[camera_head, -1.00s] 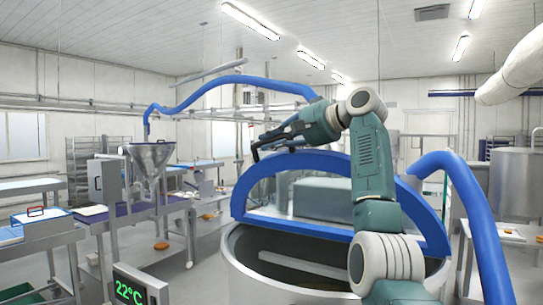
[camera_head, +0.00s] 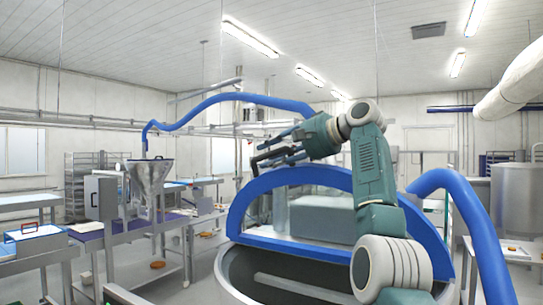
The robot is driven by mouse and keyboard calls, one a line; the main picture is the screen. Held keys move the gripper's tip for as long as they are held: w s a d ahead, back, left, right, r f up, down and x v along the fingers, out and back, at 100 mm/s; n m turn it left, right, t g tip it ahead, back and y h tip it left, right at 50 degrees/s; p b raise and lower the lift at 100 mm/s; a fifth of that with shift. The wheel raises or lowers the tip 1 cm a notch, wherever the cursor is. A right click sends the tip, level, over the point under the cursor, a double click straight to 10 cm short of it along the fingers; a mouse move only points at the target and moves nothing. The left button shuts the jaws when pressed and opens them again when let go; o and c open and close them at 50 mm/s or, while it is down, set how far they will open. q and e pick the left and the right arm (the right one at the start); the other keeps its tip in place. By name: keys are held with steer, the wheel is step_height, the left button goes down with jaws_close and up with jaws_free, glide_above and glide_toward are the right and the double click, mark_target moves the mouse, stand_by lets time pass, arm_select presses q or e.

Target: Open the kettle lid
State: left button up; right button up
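The kettle (camera_head: 234,268) is a large round metal vessel at the lower centre, with its dark inside showing at the front. Its lid (camera_head: 262,182) is a half-disc with a thick blue rim and a see-through middle, standing raised over the kettle's far part. My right arm reaches up in front of the lid, hiding part of its right side. My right gripper (camera_head: 262,154) is above the lid's upper left rim, pointing left, with its dark fingers apart and nothing seen between them. I cannot tell whether it touches the rim. My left gripper is out of view.
A blue hose (camera_head: 215,97) arches behind my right gripper to a metal funnel (camera_head: 150,180) at the left. A thick blue pipe (camera_head: 468,205) curves down right of the kettle. Tables with trays (camera_head: 35,231) stand at the left. A metal tank (camera_head: 515,190) stands at the far right.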

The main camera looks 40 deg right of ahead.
steer(key=v, duration=1.2)
steer(key=shift+d+f, duration=0.1)
stand_by(0.4)
